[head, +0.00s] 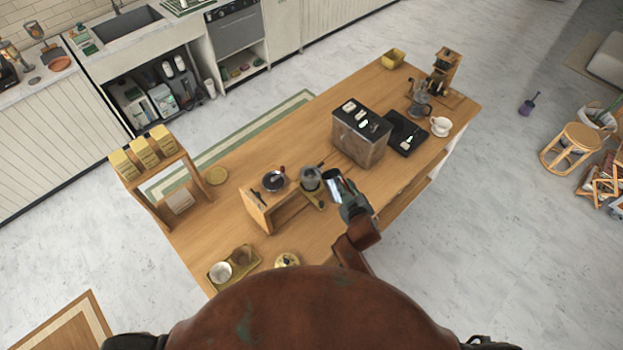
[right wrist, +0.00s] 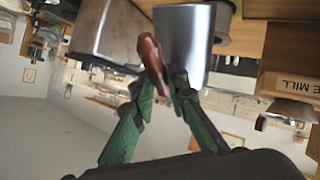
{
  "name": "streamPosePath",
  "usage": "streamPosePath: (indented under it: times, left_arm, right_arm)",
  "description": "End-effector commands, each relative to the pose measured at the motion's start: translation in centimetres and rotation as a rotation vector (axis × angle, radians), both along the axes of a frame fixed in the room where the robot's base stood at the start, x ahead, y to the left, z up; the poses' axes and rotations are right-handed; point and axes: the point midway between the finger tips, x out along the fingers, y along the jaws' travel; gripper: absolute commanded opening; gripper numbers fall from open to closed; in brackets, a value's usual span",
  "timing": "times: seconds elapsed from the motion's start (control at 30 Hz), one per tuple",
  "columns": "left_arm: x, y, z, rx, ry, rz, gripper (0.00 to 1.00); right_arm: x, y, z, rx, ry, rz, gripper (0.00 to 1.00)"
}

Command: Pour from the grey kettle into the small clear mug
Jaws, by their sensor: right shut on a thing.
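My right gripper (head: 347,203) is shut on the reddish-brown handle of a shiny grey metal vessel (right wrist: 182,45), which I take as the grey kettle. In the head view the kettle (head: 333,186) is over the table's near side; its spout and contents do not show. A small greyish, glassy-looking vessel (head: 310,178) stands just left of it on a small tan mat. A clear glass vessel (head: 421,108) stands at the far right. I cannot tell which of these is the small clear mug. My left gripper is not in view.
A steel-sided machine (head: 360,138) stands behind the kettle, with a black scale-like pad (head: 405,133) beside it. A white cup (head: 440,126) is at the right edge. A wooden stand (head: 268,203) is close on the left. The table's left middle (head: 215,235) is clear.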

Motion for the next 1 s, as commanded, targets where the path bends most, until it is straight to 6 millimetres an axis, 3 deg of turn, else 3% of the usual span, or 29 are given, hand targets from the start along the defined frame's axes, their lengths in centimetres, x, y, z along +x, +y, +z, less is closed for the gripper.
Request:
streamPosePath:
  times: [0.57, 1.0]
  left_arm:
    - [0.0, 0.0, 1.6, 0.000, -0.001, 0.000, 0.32]
    - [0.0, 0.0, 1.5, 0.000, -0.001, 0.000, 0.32]
  right_arm:
    - [0.4, 0.3, 1.2, -0.027, 0.025, 0.001, 0.00]
    - [0.4, 0.3, 1.1, -0.030, 0.027, 0.000, 0.00]
